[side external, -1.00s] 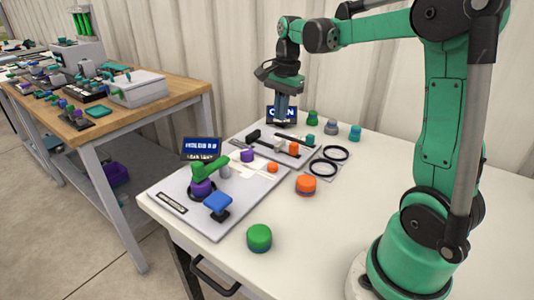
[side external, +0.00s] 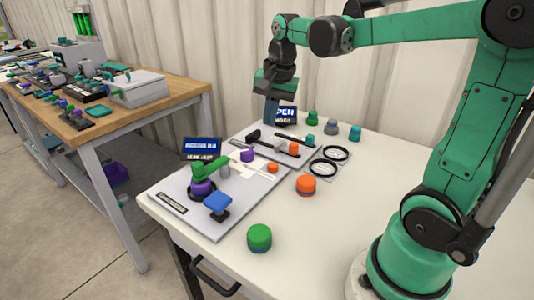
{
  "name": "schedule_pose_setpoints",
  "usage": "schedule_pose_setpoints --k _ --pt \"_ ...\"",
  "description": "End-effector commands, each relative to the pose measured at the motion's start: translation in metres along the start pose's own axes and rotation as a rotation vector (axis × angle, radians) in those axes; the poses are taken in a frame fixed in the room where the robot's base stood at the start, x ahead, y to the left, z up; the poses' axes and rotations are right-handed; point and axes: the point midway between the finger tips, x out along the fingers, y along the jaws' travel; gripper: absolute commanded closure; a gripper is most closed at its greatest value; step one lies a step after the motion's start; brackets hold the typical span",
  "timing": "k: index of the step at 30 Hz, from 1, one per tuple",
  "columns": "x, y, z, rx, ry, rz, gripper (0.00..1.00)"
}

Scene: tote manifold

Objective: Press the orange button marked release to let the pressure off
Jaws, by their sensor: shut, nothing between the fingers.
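Several orange pieces are in view, and no release marking is readable on any. A small orange button (side external: 272,167) is on the right part of the front grey panel (side external: 228,220). Another orange piece (side external: 294,148) stands on the rear grey panel (side external: 262,137). A larger orange cap (side external: 306,184) sits on the white table, right of the front panel. My gripper (side external: 270,118) is shut and empty, pointing down near the back of the rear panel, beside its display. It appears raised above the panel and away from all the orange pieces; its exact height is unclear.
The front panel carries a green-handled purple valve (side external: 205,175), a blue button (side external: 218,204) and a display (side external: 201,149). Two black ring gauges (side external: 328,160) lie right of the rear panel. A green cap (side external: 259,238) and several caps at the back stand on the table (side external: 360,190).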

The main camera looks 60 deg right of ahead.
Motion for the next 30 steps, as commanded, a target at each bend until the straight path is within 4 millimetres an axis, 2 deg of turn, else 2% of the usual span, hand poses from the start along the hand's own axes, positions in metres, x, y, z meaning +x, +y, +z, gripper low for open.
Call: schedule_pose_setpoints --k 1,6,9,12,18,30 --pt "-0.002 -0.002 0.021 -0.138 0.028 -0.035 1.0" --pt "-0.001 -0.001 0.076 -0.623 0.158 -0.155 1.0" --pt "0.004 0.002 0.101 -0.849 0.231 -0.208 1.0" --pt "0.009 0.005 0.117 -1.009 0.29 -0.242 1.0" --pt "0.014 0.007 0.128 -1.134 0.34 -0.267 1.0" --pt "0.013 0.007 0.127 -1.133 0.34 -0.266 1.0"
